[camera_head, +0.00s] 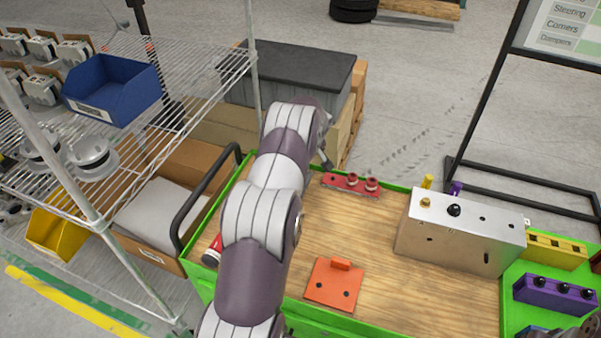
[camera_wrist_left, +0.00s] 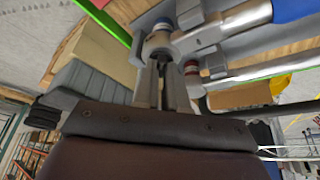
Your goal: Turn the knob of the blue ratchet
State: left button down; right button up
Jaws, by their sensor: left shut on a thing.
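The blue ratchet shows in the left wrist view, with a metal head (camera_wrist_left: 160,44), a blue ring and a blue handle (camera_wrist_left: 292,9) at the upper right. My left gripper (camera_wrist_left: 161,58) is shut on the round knob at its head. The fingers hide part of the knob. In the head view my left arm covers the blue ratchet and most of the gripper. A second ratchet with a red ring (camera_wrist_left: 190,64) lies close beside it; its red handle (camera_head: 212,251) shows at the cart's left edge.
A wire shelf with a blue bin (camera_head: 112,90) stands at left. A black handle (camera_head: 205,200) rises at the cart's left end.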

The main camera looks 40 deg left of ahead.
pick_arm(q)
jog(key=shift+w+f+n+g+b, duration=0.15)
jog(key=shift+f+n+g+b, duration=0.15)
jog(key=shift+n+b, duration=0.7)
jog(key=shift+r+n, duration=0.2)
jog(key=shift+n, duration=0.2)
jog(key=shift+d+r+n+g+y, duration=0.1)
jog(key=shift+r+n+g+y, duration=0.2)
jog(key=shift+n, duration=0.1)
jog(key=n+p, duration=0.1)
jog(key=p, duration=0.2)
jog(key=n+g+p, duration=0.1)
jog(key=p, duration=0.2)
jog(key=n+p, duration=0.1)
jog(key=p, duration=0.2)
jog(key=shift+w+r+p, duration=0.15)
jog(key=shift+r+p, duration=0.1)
jog(key=shift+p, duration=0.15)
jog(key=shift+f+n+g+p, duration=0.35)
jog(key=shift+n+p, duration=0.15)
jog(key=shift+p, duration=0.35)
pick_arm(e)
notch_tip(320, 180, up, 8)
pick_arm(q)
jog(key=c, duration=1.2)
grip_release()
